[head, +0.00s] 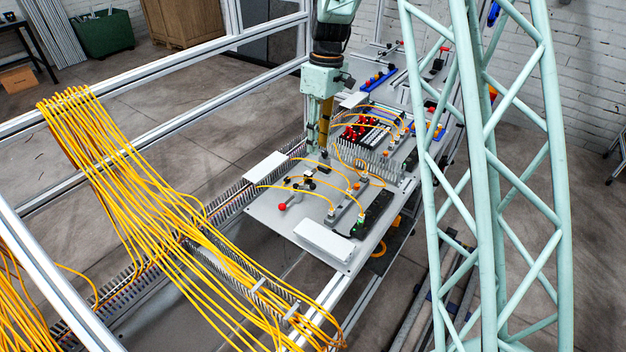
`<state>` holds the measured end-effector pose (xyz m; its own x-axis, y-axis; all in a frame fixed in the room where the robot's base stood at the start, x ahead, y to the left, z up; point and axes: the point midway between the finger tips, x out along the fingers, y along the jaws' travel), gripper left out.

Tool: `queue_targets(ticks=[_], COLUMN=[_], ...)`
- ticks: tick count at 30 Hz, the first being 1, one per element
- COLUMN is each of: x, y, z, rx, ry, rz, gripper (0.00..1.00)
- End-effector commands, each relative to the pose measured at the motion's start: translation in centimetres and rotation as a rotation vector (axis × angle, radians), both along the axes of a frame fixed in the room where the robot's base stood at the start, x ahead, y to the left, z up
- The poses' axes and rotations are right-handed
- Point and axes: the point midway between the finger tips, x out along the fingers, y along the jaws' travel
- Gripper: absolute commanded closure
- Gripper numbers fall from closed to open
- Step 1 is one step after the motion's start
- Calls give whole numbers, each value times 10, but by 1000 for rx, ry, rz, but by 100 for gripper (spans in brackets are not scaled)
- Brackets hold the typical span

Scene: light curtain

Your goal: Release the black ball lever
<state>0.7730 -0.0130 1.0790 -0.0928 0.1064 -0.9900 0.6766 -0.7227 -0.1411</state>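Small black knobs (311,185) sit on the near grey panel (265,207), among yellow cables. One of them looks like the black ball lever, but they are too small here to tell which, or how the lever is set. My gripper (318,151) hangs down over the far left part of this panel, just behind the black knobs. Its fingertips are small and partly lost against the parts behind them, so I cannot see whether they are apart or touch anything.
A lever with a red knob (282,206) lies to the left of the black knobs. Yellow cables (130,185) arch over the left. A board with red plugs (358,130) stands behind. A pale green lattice (490,180) fills the right.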

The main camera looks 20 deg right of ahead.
Motion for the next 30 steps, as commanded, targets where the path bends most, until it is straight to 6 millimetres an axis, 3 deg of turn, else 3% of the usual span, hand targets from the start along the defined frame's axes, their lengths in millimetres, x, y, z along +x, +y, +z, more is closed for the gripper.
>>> queue_targets(ticks=[9,30], x=[17,17], y=[-2,-1], z=[-27,-37], rx=[12,13], ry=[18,21], rz=[38,42], gripper=[73,73])
